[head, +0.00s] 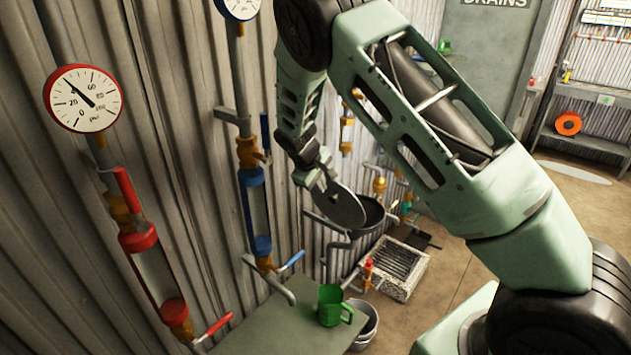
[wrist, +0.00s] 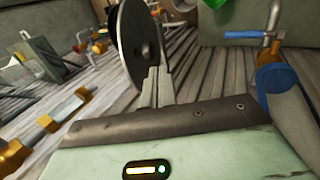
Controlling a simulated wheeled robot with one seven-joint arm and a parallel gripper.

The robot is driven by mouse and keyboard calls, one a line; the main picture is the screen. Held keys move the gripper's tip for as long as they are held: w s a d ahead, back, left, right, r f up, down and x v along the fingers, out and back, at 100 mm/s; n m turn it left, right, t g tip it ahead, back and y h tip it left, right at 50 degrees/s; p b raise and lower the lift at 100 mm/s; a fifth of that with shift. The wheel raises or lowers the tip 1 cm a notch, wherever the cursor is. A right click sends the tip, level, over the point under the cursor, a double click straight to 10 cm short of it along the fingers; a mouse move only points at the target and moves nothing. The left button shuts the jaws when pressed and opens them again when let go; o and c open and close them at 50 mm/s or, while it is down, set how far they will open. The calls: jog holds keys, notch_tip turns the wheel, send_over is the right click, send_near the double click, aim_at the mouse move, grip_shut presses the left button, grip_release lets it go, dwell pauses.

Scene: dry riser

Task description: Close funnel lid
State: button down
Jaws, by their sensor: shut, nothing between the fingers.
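The funnel (head: 369,216) is a dark round bowl mounted by the corrugated wall, in the middle of the head view. Its lid (head: 342,208) is a grey disc standing raised and tilted at the funnel's left side, so the funnel's mouth is partly uncovered. In the wrist view the lid (wrist: 130,45) is a dark disc seen at a steep angle. My gripper (head: 322,183) is shut and empty, with its fingers right by the lid. In the wrist view the fingertips (wrist: 158,72) overlap the disc's right side; I cannot tell whether they touch it.
A green mug (head: 330,306) stands on a grey-green shelf (head: 270,325) below, with a metal bucket (head: 364,325) beside it. Pipes with a blue-capped sight glass (head: 257,215) and a red-capped one (head: 153,275) line the wall at left. A grated drain box (head: 397,268) lies below the funnel.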

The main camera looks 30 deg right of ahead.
jog(key=p+x, duration=0.2)
jog(key=x, duration=0.5)
jog(key=shift+f+p, duration=0.3)
jog(key=shift+f, duration=0.1)
jog(key=shift+d+r, duration=0.1)
jog(key=shift+d, duration=0.15)
